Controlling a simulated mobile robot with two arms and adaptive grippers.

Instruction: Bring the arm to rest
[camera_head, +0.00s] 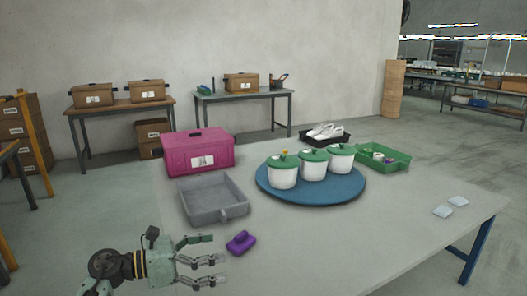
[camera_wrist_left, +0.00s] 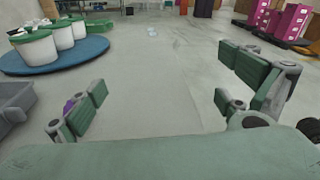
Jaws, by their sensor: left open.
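My left gripper (camera_head: 219,271) is at the near left of the table (camera_head: 330,245) in the head view. Its fingers are apart with nothing between them, and they point to the right. In the left wrist view the open fingers (camera_wrist_left: 165,100) show bare table between them. A purple object with a handle (camera_head: 241,242) lies on the table just beyond the fingertips, apart from them; in the left wrist view it is mostly hidden behind a finger. My right gripper is in neither view.
A grey tray (camera_head: 184,205) and a magenta box (camera_head: 200,170) stand behind the gripper. A blue round mat (camera_head: 312,200) bears three white pots with green lids (camera_head: 283,173). A green tray (camera_head: 396,167), white shoes (camera_head: 326,131) and pale pads (camera_head: 443,211) lie farther off. The table's near right is clear.

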